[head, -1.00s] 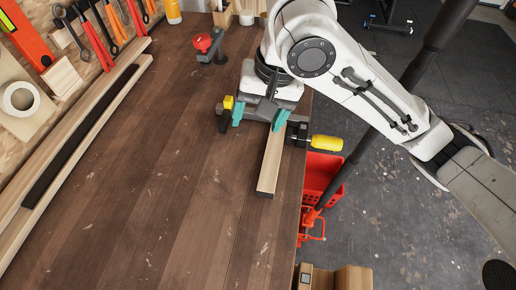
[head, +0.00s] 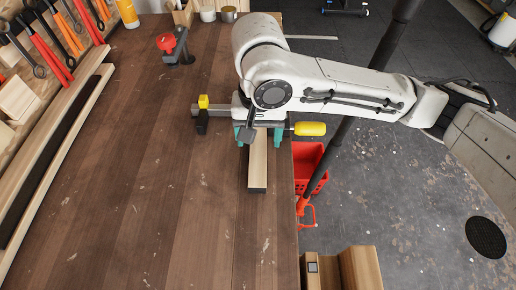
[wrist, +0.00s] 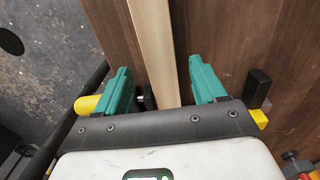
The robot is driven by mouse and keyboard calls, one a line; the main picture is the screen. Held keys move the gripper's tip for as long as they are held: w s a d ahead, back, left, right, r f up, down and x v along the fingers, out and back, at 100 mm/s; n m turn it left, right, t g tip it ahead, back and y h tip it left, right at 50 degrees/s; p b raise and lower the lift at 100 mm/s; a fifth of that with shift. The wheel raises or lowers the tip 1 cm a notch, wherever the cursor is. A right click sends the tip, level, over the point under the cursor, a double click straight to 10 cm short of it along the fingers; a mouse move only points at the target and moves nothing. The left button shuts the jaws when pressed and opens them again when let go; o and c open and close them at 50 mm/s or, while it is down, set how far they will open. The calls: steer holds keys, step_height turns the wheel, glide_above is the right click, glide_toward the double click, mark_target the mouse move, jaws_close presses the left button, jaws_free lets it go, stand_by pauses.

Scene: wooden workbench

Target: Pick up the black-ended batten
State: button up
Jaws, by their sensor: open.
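The black-ended batten (head: 257,165) is a pale wooden strip lying on the workbench near its right edge. Its black end faces the near side in the head view; its far part is hidden under my arm. My gripper (head: 259,137) is open above it, one teal finger on each side. A bar clamp with a yellow handle (head: 310,129) and yellow end (head: 203,101) lies crosswise by the fingers, partly hidden.
A red-topped tool (head: 176,46) stands at the back of the workbench (head: 150,190). Long strips (head: 50,150), one dark, lie along the left under hanging tools. A red crate (head: 308,165) is beyond the right edge. The bench's middle is clear.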

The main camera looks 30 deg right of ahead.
mark_target(258, 147)
steer(key=shift+a+f, duration=0.1)
steer(key=shift+f, duration=1.6)
steer(key=c, duration=1.2)
